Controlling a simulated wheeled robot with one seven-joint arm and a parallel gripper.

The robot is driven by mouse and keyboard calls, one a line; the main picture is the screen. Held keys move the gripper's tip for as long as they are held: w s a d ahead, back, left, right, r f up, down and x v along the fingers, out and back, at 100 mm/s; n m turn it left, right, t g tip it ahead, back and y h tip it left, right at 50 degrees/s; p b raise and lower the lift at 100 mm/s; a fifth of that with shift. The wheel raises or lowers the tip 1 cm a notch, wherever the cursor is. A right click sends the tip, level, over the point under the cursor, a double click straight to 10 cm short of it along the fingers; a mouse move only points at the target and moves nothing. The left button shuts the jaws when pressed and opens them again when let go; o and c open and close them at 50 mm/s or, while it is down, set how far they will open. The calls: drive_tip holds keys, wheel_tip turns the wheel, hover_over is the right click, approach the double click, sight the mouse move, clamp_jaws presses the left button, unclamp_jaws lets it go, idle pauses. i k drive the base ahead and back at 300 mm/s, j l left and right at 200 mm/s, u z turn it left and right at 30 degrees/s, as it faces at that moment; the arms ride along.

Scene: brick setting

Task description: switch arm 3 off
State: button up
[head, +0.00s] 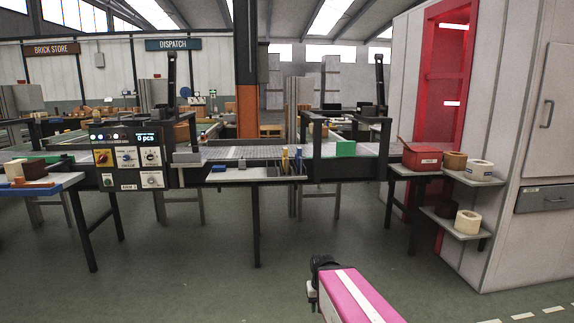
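A dark control panel (127,165) is fixed to the front of the workbench at left. A small plate (128,187) on it reads ARM and a number too small to be sure of. A red switch on a yellow plate (102,158) is at its left. Black knobs on white plates (127,158) sit to its right and below, with a small green control (108,181) at lower left. A lit display (147,138) reads 0 pcs. Switch positions are too small to tell. Part of my pink arm shows at the bottom, well away from the panel; my gripper's fingers are not visible.
The long bench (240,172) runs across the view, with dark legs below. A blue-edged table (45,184) stands left of the panel. The green floor (190,265) in front is clear.

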sight(102, 158)
drive_tip(key=u, duration=1.4)
drive_tip(key=i+j+z, duration=0.1)
drive_tip(key=i, duration=0.35)
drive_tip(key=i+j+z, duration=0.1)
drive_tip(key=i, duration=0.4)
